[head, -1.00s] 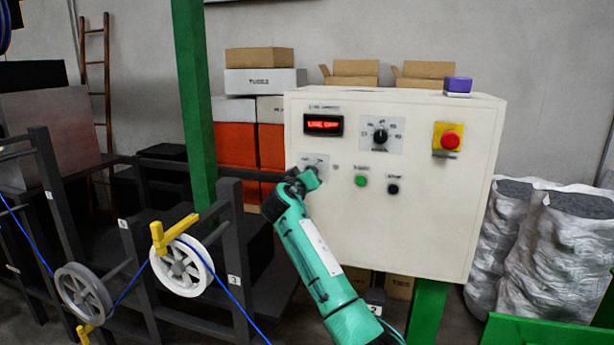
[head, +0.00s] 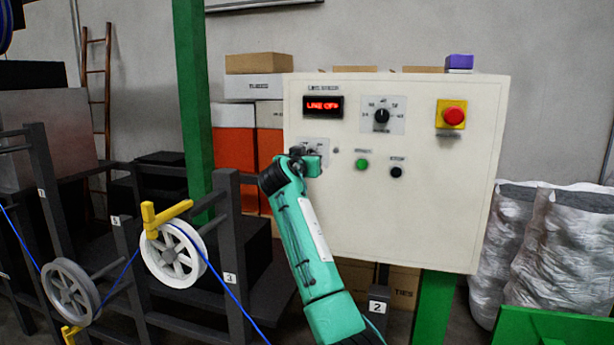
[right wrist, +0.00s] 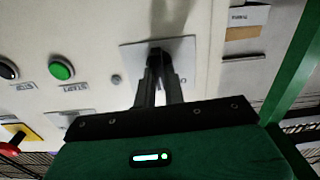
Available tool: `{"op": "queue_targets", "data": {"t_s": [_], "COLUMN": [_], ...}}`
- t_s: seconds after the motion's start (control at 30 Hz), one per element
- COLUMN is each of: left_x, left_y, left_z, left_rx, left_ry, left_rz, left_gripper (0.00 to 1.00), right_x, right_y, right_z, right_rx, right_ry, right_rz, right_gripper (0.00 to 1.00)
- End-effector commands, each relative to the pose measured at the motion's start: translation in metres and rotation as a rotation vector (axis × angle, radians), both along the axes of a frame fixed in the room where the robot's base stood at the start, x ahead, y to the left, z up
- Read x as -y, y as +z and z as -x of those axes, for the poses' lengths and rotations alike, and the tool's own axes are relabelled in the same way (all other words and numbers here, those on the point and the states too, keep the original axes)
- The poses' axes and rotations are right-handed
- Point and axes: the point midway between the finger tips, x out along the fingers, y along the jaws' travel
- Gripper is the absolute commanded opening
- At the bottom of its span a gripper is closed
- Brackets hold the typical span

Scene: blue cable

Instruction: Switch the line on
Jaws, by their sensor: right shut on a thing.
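The cream control panel (head: 440,215) stands in the middle of the head view. In the right wrist view the fingers of my right gripper (right wrist: 157,72) are shut on the dark switch knob (right wrist: 155,52) on the pale plate (right wrist: 186,58). A green button (head: 362,165), a black button (head: 396,172), a dial (head: 381,116) and a red emergency button (head: 453,116) are also on the panel. My left gripper is not in view.
A green post (head: 192,110) rises left of the panel. Dark racks with a white pulley (head: 172,255) and a blue cable (head: 232,295) stand at lower left. Silver sacks (head: 560,260) stand at right. Boxes (head: 258,85) are stacked behind the panel.

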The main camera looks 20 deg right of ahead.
Motion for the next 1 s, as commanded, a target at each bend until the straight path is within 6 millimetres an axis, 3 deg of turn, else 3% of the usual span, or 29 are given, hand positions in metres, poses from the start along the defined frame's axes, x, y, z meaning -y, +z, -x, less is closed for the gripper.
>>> {"op": "queue_targets", "data": {"t_s": [0.03,0.33,0.7,1.0], "left_x": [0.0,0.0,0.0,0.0], "left_y": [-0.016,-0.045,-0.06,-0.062], "left_z": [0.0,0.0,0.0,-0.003], "left_rx": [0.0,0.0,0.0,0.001], "left_ry": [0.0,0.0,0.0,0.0], "left_rz": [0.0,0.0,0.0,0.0], "left_gripper": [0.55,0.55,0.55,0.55], "right_x": [-0.001,0.001,0.002,0.002], "right_y": [-0.007,-0.003,-0.002,-0.001], "right_z": [0.0,0.001,0.001,0.002], "right_rx": [0.028,0.174,0.291,0.322], "right_ry": [0.002,0.001,0.001,0.0], "right_rz": [-0.038,-0.259,-0.431,-0.477], "right_gripper": [0.0,0.0,0.0,0.0]}}
